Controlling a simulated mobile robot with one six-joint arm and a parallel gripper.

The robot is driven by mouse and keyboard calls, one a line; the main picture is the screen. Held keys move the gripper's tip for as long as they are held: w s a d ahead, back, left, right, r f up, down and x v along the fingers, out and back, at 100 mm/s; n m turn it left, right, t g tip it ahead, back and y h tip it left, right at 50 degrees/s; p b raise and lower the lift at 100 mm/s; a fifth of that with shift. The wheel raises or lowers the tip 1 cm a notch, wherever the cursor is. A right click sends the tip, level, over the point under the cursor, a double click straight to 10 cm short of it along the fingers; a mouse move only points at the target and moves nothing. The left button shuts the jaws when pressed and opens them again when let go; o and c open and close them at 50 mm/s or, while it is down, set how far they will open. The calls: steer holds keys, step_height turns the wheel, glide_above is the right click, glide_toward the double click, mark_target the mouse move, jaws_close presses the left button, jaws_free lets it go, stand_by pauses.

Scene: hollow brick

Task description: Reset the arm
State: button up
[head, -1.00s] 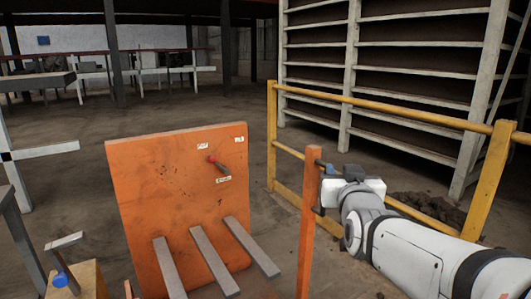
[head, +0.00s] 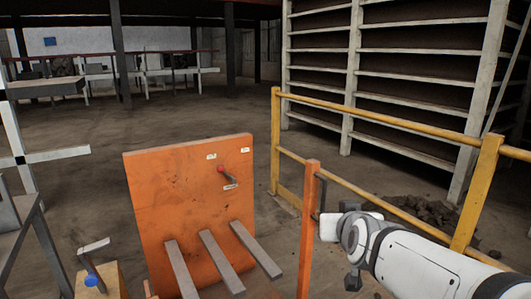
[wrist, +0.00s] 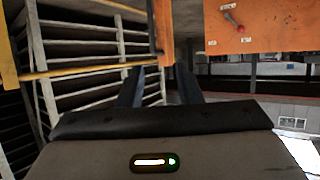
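My gripper (wrist: 160,80) shows in the wrist view with its two dark fingers spread apart and nothing between them. In the head view my white and grey arm reaches in from the lower right. Its wrist end is close to the orange post, and the fingers are hard to make out there. The orange panel (head: 185,215) stands to the left of the arm, apart from it. A lever with a red knob (head: 221,169) is on the panel between small white labels. The panel and lever (wrist: 233,22) also show in the wrist view, upside down.
A yellow railing (head: 380,199) runs behind the arm, with an orange post (head: 308,230) close left of the wrist. Grey bars (head: 221,262) stick out in front of the panel. A stand with a blue button (head: 92,280) is lower left. Tall shelves (head: 400,80) stand behind.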

steer(key=s+r+g+p, duration=0.2)
steer(key=s+g+p, duration=0.8)
steer(key=s+p, duration=0.4)
steer(key=s, duration=0.4)
steer(key=shift+a+r+g, duration=0.25)
steer(key=shift+r+g, duration=0.05)
